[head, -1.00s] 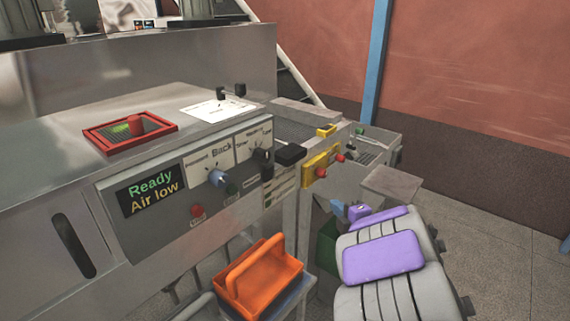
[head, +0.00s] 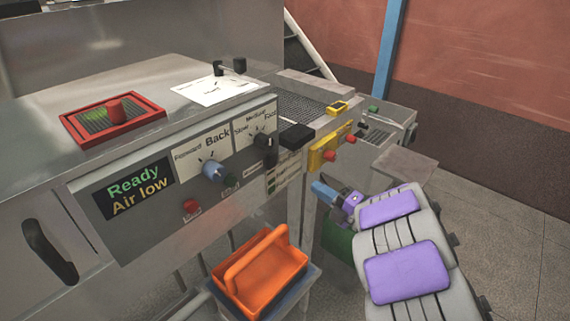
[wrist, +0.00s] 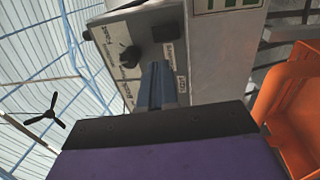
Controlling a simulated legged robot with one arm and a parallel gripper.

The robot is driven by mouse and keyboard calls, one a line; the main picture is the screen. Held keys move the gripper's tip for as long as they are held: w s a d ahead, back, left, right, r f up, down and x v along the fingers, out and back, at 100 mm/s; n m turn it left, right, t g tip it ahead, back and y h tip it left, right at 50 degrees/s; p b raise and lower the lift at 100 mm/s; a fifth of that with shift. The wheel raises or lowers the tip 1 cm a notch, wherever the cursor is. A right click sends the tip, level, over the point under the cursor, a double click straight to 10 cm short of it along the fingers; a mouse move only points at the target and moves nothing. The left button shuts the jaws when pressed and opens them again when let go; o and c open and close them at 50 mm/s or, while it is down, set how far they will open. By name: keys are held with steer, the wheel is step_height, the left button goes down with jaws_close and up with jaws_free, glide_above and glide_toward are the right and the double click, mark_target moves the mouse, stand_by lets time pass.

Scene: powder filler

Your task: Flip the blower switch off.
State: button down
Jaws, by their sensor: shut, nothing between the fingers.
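The grey control panel (head: 150,220) shows in the head view with a screen reading "Ready" and "Air low". It carries a Forward/Back knob (head: 213,171), a black speed knob (head: 264,142), a red button (head: 191,206) and a dark green button (head: 231,183). No label legibly names a blower switch, so I cannot tell which control it is. My gripper (head: 325,191) is shut and empty, right of the panel and apart from it. In the wrist view the shut fingers (wrist: 156,88) point toward the panel, where a black knob (wrist: 130,57) shows.
An orange bin (head: 262,277) stands on a small stand below the panel; it also shows in the wrist view (wrist: 290,115). A yellow box (head: 326,148) with red buttons is near my gripper. A red-framed grate (head: 85,128) is on the machine top. Floor is open at the right.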

steer(key=shift+w, duration=0.1)
steer(key=b, duration=0.1)
glide_toward(275, 157)
steer(key=x, duration=0.5)
steer(key=shift+a+f, duration=0.1)
steer(key=shift+a, duration=0.05)
steer(key=shift+b+x, duration=0.3)
steer(key=shift+x, duration=0.45)
steer(key=shift+w, duration=0.1)
